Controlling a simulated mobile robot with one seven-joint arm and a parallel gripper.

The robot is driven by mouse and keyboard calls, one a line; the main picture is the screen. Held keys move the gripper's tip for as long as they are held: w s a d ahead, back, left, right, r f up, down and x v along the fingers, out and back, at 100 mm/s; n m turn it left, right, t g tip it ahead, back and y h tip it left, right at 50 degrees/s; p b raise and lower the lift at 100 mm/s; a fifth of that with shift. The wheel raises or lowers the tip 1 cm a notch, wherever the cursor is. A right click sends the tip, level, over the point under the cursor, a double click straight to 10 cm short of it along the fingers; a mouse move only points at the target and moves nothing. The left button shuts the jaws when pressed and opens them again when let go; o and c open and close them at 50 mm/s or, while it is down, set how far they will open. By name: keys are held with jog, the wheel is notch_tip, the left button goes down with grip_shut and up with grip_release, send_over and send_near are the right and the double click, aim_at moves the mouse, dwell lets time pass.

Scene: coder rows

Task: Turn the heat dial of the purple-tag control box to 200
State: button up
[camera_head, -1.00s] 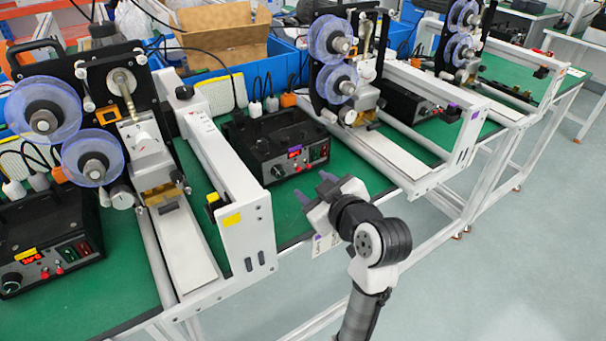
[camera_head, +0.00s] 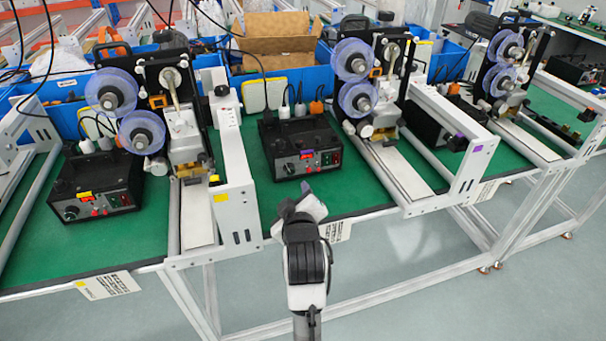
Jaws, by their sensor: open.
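The purple-tag control box (camera_head: 297,135) is a black box on the green bench top, near the middle of the view. Its front panel has a small purple tag above a red display (camera_head: 307,156), too small to read. The heat dial (camera_head: 290,168) is the round knob at the panel's lower left; its setting cannot be read. My gripper (camera_head: 302,198) is open and empty, in front of and below the box in the picture, apart from the dial. Its fingers point toward the bench and are partly hidden by my wrist.
A yellow-tag control box (camera_head: 97,185) stands to the left. A white machine frame with a yellow mark (camera_head: 232,205) rises left of the purple-tag box; another with a purple mark (camera_head: 470,175) stands right. Green bench surface (camera_head: 350,190) is clear before the purple-tag box.

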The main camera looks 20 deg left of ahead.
aim_at(290, 171)
jog(key=p+x, duration=0.3)
jog(key=x, duration=1)
jog(key=shift+w+a+f, duration=0.15)
jog(key=shift+w+a, duration=0.1)
jog(key=c, duration=1)
